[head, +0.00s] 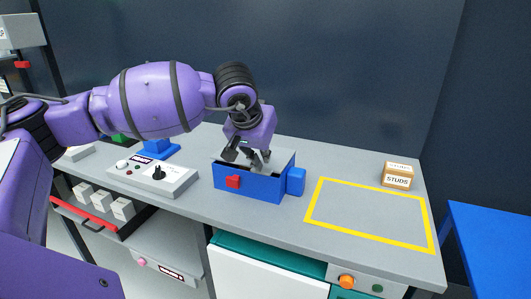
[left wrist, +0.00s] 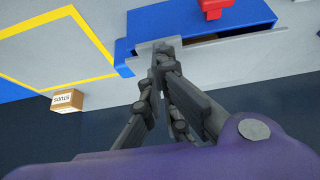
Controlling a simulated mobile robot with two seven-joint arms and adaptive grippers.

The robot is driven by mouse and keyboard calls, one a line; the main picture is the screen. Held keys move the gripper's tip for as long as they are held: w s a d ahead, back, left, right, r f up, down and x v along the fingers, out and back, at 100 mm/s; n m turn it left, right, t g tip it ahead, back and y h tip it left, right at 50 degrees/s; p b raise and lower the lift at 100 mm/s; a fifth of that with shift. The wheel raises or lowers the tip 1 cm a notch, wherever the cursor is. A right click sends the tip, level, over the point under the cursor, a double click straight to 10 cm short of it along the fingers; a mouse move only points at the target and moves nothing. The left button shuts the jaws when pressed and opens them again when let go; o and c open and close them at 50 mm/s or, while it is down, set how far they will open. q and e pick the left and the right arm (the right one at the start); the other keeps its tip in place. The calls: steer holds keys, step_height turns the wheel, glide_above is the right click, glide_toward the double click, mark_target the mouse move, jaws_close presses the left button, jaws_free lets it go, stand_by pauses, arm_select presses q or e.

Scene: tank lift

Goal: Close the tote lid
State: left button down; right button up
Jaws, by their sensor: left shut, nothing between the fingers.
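The blue tote (head: 262,187) stands on the grey bench, with a red latch (head: 232,181) on its front and a blue block at its right side. Its grey lid (head: 284,160) is tilted, and a dark gap shows between it and the front wall. My left gripper (head: 256,160) is shut and empty, pointing down at the lid. In the left wrist view the closed fingertips (left wrist: 163,50) overlap the lid (left wrist: 200,55); I cannot tell whether they touch it. The dark opening and red latch (left wrist: 212,8) show beyond. My right gripper is not in view.
A control box (head: 155,176) with a black knob stands left of the tote. A yellow outlined area (head: 322,180) to the right is empty. A STUDS box (head: 398,176) sits at the back right. A dark wall (head: 340,80) rises behind the bench.

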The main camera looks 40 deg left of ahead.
arm_select(q)
steer(key=shift+s+f+b, duration=0.2)
steer(key=shift+f+b, duration=0.2)
steer(key=shift+f, duration=0.4)
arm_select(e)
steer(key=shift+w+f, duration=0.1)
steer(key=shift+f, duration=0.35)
arm_select(q)
steer(key=shift+r, duration=0.1)
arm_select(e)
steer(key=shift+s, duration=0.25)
arm_select(q)
steer(key=shift+s+r, duration=0.1)
steer(key=shift+r, duration=0.3)
step_height(320, 180, up, 4)
steer(key=shift+s+f+p, duration=0.1)
steer(key=shift+f+p, duration=0.15)
steer(key=shift+p, duration=0.95)
steer(key=s+f+v, duration=0.1)
steer(key=v, duration=0.8)
steer(key=shift+s+d, duration=0.25)
steer(key=shift+s, duration=0.1)
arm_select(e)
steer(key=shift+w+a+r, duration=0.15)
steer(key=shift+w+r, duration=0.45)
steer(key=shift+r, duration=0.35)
arm_select(q)
steer(key=shift+s, duration=0.15)
